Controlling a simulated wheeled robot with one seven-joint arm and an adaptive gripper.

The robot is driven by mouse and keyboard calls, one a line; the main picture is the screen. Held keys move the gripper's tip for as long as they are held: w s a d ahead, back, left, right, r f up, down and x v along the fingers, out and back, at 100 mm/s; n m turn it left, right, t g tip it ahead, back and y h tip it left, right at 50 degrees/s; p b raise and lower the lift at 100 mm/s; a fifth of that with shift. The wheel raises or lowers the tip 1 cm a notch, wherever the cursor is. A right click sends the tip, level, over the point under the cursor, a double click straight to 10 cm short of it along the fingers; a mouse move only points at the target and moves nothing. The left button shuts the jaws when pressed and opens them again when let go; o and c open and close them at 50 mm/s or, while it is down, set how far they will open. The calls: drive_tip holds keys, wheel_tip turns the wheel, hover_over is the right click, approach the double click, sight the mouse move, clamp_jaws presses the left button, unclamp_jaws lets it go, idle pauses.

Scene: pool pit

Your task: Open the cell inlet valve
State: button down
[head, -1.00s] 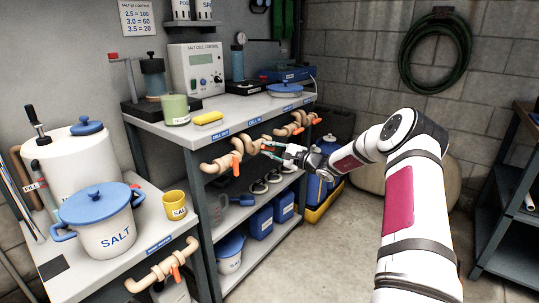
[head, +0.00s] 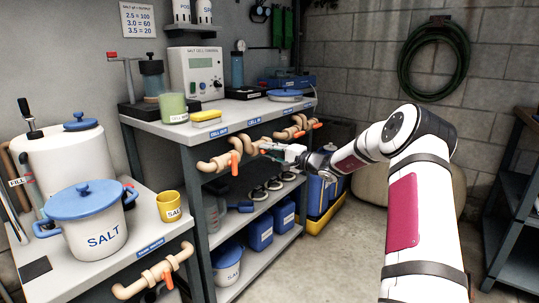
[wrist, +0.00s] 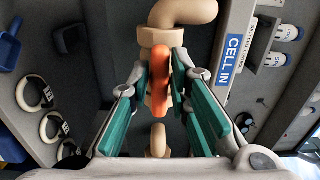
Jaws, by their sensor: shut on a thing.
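The cell inlet valve is on the tan pipe (wrist: 180,14) beside the "CELL IN" label (wrist: 232,61). Its orange handle (wrist: 160,82) stands between the green finger pads of my gripper (wrist: 160,88) in the wrist view. My gripper is shut on this handle, whose long side looks lined up with the pipe in that view. In the head view my gripper (head: 272,149) is at the bench's front edge, below the "CELL IN" label (head: 254,122), and largely hides the handle. A tan pipe piece shows below the handle in the wrist view.
The cell-out valve (head: 234,163) with its orange handle is just left of my gripper. More tan pipework (head: 297,128) is to the right. Below is a shelf (head: 262,198) with rings and blue containers. The floor (head: 330,255) in front is clear.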

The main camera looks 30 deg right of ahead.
drive_tip(key=shift+f, duration=0.15)
drive_tip(key=c, duration=1.6)
unclamp_jaws()
drive_tip(key=v, duration=1.2)
